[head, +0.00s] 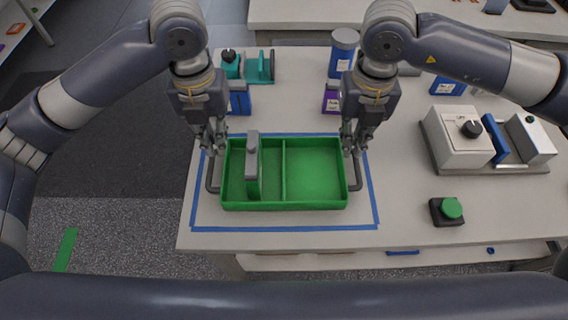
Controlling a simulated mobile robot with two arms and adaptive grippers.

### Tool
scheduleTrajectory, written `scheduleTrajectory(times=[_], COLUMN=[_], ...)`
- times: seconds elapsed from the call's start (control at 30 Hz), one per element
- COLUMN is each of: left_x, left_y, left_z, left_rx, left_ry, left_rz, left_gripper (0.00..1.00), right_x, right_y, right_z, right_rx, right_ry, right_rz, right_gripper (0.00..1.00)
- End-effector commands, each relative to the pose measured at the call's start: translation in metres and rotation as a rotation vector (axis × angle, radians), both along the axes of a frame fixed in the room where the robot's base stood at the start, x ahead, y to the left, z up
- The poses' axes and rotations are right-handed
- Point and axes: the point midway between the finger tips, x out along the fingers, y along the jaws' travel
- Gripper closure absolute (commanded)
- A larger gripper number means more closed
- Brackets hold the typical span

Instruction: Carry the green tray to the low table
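The green tray (285,205) sits level on the white table (420,225), inside a blue tape outline. A divider splits it into two compartments. A green block with a grey top (253,170) stands in the left compartment; the right one is empty. A grey handle sticks out at each end. My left gripper (214,148) points down at the left handle (211,180). My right gripper (353,148) points down at the right handle (356,178). The fingertips are too small to show whether they are closed around the handles. I cannot make out which surface is the low table.
Blue and teal items (239,98) and a blue-labelled canister (342,55) stand behind the tray. A white device with a black knob (458,138) and a green button (451,208) are to the right. Floor with a green tape strip (65,250) lies open at left.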

Motion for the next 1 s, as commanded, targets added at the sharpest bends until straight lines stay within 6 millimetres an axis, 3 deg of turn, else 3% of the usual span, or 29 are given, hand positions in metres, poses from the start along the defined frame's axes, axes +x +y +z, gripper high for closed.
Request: scheduleTrajectory(times=[0.27,0.7,1.0], left_x=[0.0,-0.001,0.0], left_y=[0.0,0.0,0.0], left_z=[-0.008,-0.082,-0.107], left_rx=[-0.001,0.0,-0.001], left_ry=[0.002,0.003,0.0], left_rz=[0.001,0.002,0.002], left_gripper=[0.91,0.91,0.91], right_x=[0.0,-0.001,0.0], right_y=[0.0,0.0,0.0], right_z=[-0.008,-0.082,-0.107], right_rx=[0.001,-0.001,0.0], right_ry=[0.003,0.004,0.001], right_rz=[-0.001,-0.001,-0.001], right_gripper=[0.91,0.91,0.91])
